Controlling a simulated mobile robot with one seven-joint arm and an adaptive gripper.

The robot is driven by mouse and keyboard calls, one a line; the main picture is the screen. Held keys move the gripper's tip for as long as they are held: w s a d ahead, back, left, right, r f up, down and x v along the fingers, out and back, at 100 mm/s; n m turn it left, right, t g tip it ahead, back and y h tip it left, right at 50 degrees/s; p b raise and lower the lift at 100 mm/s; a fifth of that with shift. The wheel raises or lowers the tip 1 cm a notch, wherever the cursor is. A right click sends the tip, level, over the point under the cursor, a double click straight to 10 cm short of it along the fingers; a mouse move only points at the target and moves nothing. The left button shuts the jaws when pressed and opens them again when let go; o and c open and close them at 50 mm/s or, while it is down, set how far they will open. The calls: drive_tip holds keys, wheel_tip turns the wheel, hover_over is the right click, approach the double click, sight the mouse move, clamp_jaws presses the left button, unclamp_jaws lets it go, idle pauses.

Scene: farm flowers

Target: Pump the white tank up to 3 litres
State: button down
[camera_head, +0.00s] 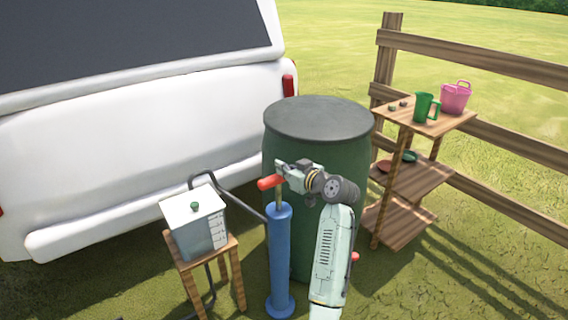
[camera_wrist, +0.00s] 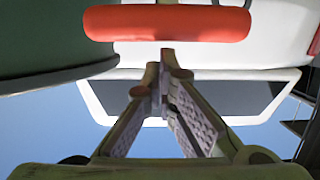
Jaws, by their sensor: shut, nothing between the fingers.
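The white tank (camera_head: 190,208) stands on a small wooden stool (camera_head: 238,272). It has a green knob on its lid and a marked scale on its front; I cannot read its level. The blue pump (camera_head: 279,260) stands upright to its right. Its red handle (camera_head: 266,183) is raised above the cylinder on a short length of rod. My gripper (camera_head: 281,168) is at the handle, its fingers shut and empty. In the wrist view the fingertips (camera_wrist: 163,62) meet just below the red handle (camera_wrist: 167,23) in the picture, not around it. Whether they touch it I cannot tell.
A dark hose (camera_head: 230,194) arches between tank and pump. A large green barrel (camera_head: 318,120) stands close behind my gripper. A white vehicle (camera_head: 150,130) is behind the tank. A wooden shelf (camera_head: 455,122) with a green jug and pink bucket stands right, by a fence.

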drive_tip(key=shift+f, duration=0.1)
wheel_tip(320, 180, down, 10)
drive_tip(key=b, duration=0.7)
drive_tip(key=shift+r, duration=0.2)
